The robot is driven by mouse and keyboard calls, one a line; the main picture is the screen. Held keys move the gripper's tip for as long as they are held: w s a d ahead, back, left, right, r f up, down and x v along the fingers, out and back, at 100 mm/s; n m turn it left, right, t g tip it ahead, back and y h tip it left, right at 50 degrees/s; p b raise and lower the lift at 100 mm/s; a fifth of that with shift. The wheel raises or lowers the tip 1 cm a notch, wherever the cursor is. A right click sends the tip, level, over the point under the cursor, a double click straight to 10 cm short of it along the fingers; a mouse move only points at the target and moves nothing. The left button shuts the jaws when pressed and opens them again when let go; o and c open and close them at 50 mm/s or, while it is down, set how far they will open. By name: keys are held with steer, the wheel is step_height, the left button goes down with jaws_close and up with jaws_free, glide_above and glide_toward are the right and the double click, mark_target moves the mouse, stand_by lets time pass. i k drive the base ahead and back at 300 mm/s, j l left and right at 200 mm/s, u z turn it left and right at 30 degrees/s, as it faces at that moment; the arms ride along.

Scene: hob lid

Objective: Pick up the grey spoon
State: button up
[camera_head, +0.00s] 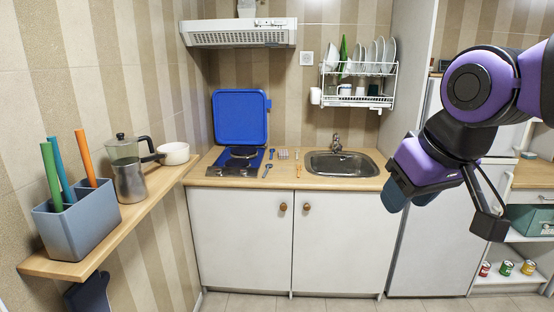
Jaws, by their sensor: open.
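Several small utensils lie on the wooden counter beside the hob. A small blue-grey utensil (267,171) lies at the hob's front right, and another (271,154) lies further back. They are too small for me to tell which is the grey spoon. An orange-brown utensil (298,171) lies to their right. My gripper (489,214) hangs in the air at the right, in front of the tall white cabinet and far from the utensils. It is open, with no object visible in it. Part of it is hidden by my wrist.
The hob (226,171) has its blue lid (241,118) raised. A sink (341,165) is to the right, below a dish rack (358,83).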

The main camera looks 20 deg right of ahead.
mark_target(268, 165)
steer(key=i+l+z, duration=0.2)
steer(key=i, duration=0.9)
steer(key=k+j, duration=0.05)
